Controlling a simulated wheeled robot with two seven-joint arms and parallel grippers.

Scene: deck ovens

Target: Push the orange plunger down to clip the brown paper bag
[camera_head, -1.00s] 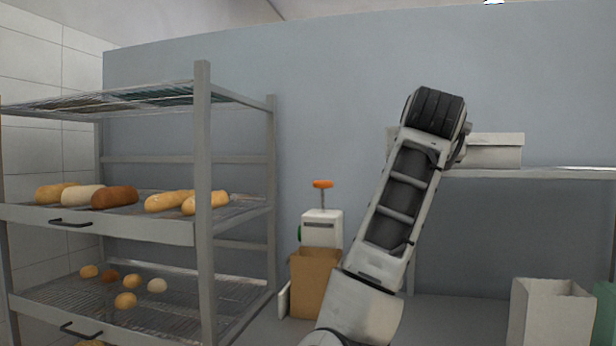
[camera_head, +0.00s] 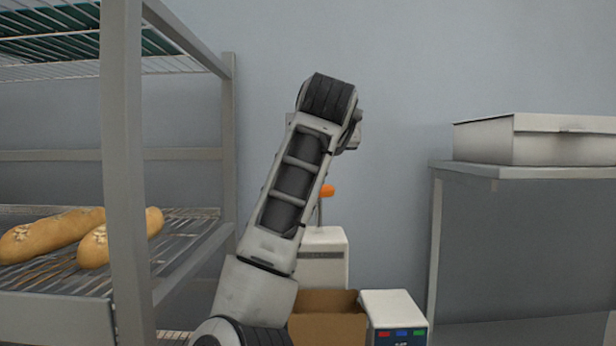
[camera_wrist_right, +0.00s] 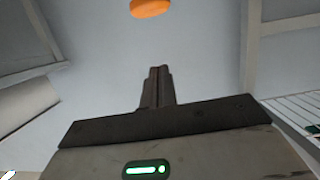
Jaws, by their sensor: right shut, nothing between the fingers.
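The orange plunger (camera_head: 327,190) stands up from the white clipping machine (camera_head: 325,258), partly hidden behind my right arm. The brown paper bag (camera_head: 328,318) stands open at the foot of the machine, its lower part cut off by the frame edge. In the right wrist view my right gripper (camera_wrist_right: 158,72) is shut and empty. The orange plunger knob (camera_wrist_right: 152,7) shows there at the top edge, beyond the fingertips and apart from them. In the head view the right fingers are hidden behind my arm. My left gripper is not in view.
A metal rack (camera_head: 122,170) with bread loaves (camera_head: 50,236) stands at the left. A white device with coloured buttons (camera_head: 395,318) is right of the bag. A shelf (camera_head: 520,171) with a lidded grey box (camera_head: 540,138) is at the right. The wall behind is bare.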

